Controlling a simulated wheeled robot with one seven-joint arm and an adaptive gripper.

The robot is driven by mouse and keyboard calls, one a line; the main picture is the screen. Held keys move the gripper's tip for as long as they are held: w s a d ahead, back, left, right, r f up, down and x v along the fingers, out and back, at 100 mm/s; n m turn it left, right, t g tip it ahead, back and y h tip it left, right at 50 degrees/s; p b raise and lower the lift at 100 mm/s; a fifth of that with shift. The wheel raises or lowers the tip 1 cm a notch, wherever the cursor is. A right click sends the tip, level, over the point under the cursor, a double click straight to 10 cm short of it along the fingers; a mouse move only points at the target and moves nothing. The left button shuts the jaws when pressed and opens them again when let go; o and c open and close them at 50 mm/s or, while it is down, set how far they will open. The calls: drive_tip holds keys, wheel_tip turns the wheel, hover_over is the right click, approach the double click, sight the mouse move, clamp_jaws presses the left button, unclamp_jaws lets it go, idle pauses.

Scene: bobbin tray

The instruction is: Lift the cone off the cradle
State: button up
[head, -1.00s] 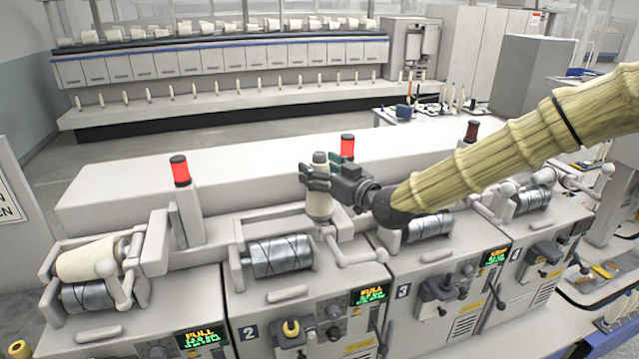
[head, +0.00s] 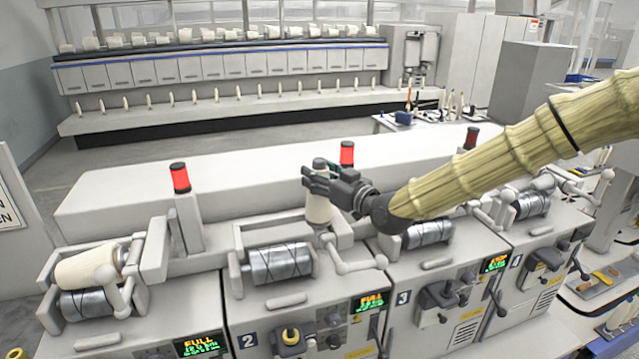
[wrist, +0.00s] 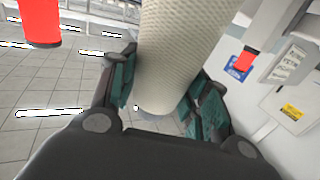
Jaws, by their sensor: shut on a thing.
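The cream cone (head: 319,207) stands roughly upright in the head view, its grey narrow end pointing up. My gripper (head: 318,181) is shut around its upper part. In the wrist view the textured cone (wrist: 178,55) fills the space between the teal-padded fingers of my gripper (wrist: 162,92). The cone's lower end shows behind the cradle (head: 236,262) of the unit marked 2, near its white handle arm (head: 335,252). I cannot tell whether it touches the cradle. The grey metal drum (head: 279,264) of that cradle is bare.
Another cream cone (head: 90,268) lies on the drum of the leftmost unit. Red lamps (head: 180,178) (head: 347,154) stand up along the machine, one close behind my gripper. The long white machine top (head: 250,205) is clear. The wrist view shows a red lamp (wrist: 38,20) at upper left.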

wheel_tip(320, 180, up, 11)
drive_tip(key=b, duration=0.3)
idle(0.5)
